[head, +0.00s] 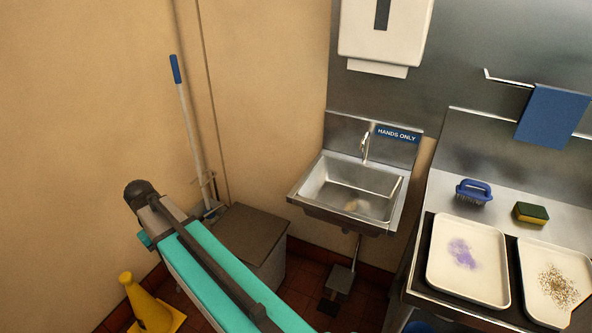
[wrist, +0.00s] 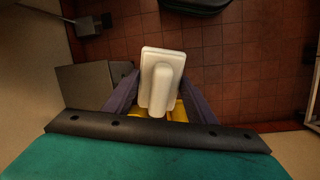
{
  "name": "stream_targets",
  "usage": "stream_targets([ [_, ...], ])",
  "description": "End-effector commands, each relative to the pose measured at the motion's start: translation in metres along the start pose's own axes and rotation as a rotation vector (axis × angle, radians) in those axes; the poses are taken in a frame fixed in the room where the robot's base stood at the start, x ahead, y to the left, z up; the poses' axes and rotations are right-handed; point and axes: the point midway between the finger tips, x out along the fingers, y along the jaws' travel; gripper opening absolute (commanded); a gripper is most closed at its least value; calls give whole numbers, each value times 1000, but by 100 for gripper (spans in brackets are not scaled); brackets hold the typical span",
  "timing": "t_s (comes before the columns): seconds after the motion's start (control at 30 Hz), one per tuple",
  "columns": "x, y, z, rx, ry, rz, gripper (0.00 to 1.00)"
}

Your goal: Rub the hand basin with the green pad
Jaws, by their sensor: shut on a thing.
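The hand basin (head: 352,186) is a steel sink on the wall under a "HANDS ONLY" sign, with a brownish smear on its inner floor. My gripper (wrist: 160,88) is shut on a white block with a raised white handle (wrist: 162,70), held above the floor. The underside of this block is hidden, so I cannot tell whether it carries the green pad. My gripper does not show in the head view and is away from the basin. A yellow and green sponge (head: 531,212) lies on the steel counter.
A blue brush (head: 473,192) and two soiled trays (head: 468,262) (head: 556,283) are on the counter at right. A grey bin (head: 254,238) stands left of the basin. A yellow cone (head: 150,304) and a leaning mop (head: 190,128) are at left. A foot pedal (head: 339,278) is below the basin.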

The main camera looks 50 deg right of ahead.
Motion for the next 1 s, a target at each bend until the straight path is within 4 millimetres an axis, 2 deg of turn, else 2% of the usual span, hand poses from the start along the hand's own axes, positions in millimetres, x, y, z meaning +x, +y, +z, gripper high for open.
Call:
stream_targets([
  [0.03,-2,15,-1,0,4,-2,33],
  [0.3,-3,92,-2,-33,34,-14,33],
  [0.53,-2,158,4,-63,59,-25,33],
  [1.0,5,288,39,-123,108,-48,33],
])
